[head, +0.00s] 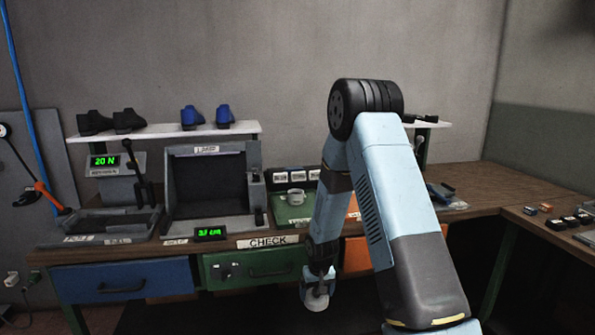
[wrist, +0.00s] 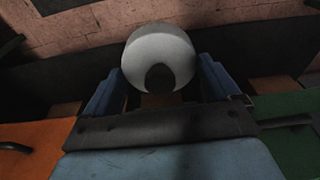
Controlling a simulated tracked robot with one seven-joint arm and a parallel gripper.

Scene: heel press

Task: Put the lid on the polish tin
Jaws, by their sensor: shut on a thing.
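A pale round lid (wrist: 160,48) with a dark round spot is held between the two blue fingers of my gripper (wrist: 160,75) in the wrist view. In the head view my gripper (head: 318,285) hangs low in front of the bench, below its top edge, with the pale lid (head: 315,299) at its end. A small pale round container (head: 296,197), which looks like the polish tin, stands on the green mat (head: 283,213) on the bench, above and to the left of my gripper. Its inside is too small to make out.
A grey box-like machine (head: 205,185) stands left of the mat, with a green display (head: 210,233) before it. Several small labelled boxes (head: 290,175) stand behind the tin. Below the bench top are blue, green and orange drawers. My arm hides the bench right of the mat.

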